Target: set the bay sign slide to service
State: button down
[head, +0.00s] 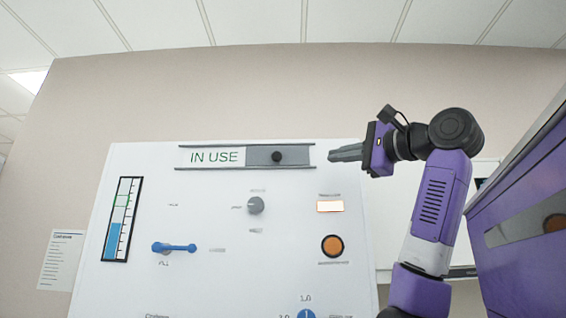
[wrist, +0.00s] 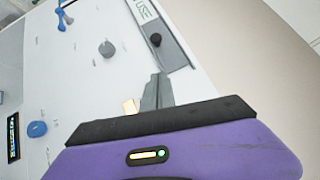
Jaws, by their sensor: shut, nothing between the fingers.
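The bay sign slide (head: 262,156) runs along the top of the white panel. Its window reads "IN USE" (head: 214,156) at the left, and a grey plate with a black knob (head: 277,156) covers the right part. The knob also shows in the wrist view (wrist: 155,40). My gripper (head: 332,154) is shut and empty. In the head view its fingertips are right of the slide's right end, at about the knob's height. In the wrist view the fingers (wrist: 154,82) point toward the knob, with a gap between. I cannot tell how far the fingertips are from the panel surface.
Below the slide, the panel (head: 180,290) carries a grey rotary knob (head: 255,205), a lit rectangular button (head: 329,206), a round orange button (head: 332,246), a blue lever (head: 175,248) and a blue level gauge (head: 122,220). A purple cabinet (head: 520,200) stands at the right.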

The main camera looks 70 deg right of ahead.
jog(key=p, duration=0.5)
send_near(293, 157)
jog(key=w, duration=0.1)
jog(key=w+d, duration=0.1)
jog(key=w+f, duration=0.1)
jog(key=shift+w+d, duration=0.2)
jog(key=shift+w, duration=0.2)
jog(key=shift+w+a+r+p, duration=0.15)
jog(key=shift+w+a+p, duration=0.05)
jog(key=shift+w, duration=0.35)
jog(key=shift+w+a+r+p, duration=0.15)
jog(key=shift+w+a, duration=0.1)
jog(key=shift+w, duration=0.3)
jog(key=shift+w+a, duration=0.3)
jog(key=shift+w, duration=0.4)
